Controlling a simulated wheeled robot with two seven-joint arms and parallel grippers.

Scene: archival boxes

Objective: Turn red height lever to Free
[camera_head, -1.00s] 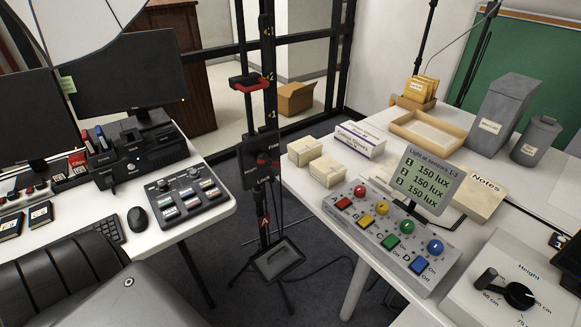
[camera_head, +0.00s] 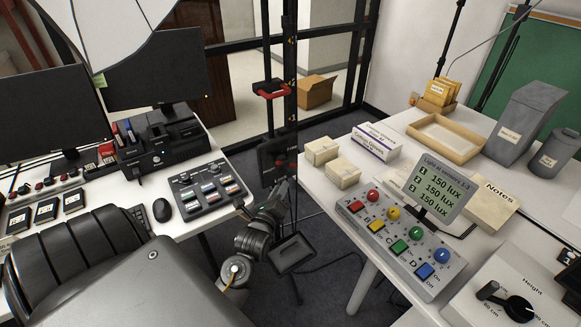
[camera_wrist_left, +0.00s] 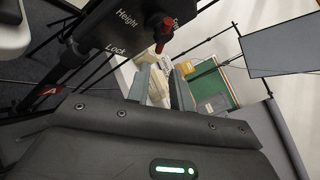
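The red height lever (camera_wrist_left: 163,32) shows in the left wrist view on a black panel (camera_wrist_left: 112,25) marked "Height" and "Lock". Another label is partly cut off behind the lever, and I cannot tell which mark it points at. In the head view the panel (camera_head: 272,155) sits on the dark upright stand, with the lever small and hard to make out. My left gripper (camera_head: 284,188) is just below the panel. In the left wrist view its two fingers (camera_wrist_left: 162,88) are apart with nothing between them, short of the lever. My right gripper is out of view.
A red-and-black clamp (camera_head: 271,90) sits higher on the stand, and a small tray (camera_head: 291,254) hangs low on it. The left desk holds a slider console (camera_head: 207,188). The right table holds a button box (camera_head: 400,240) and a black dial (camera_head: 518,308).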

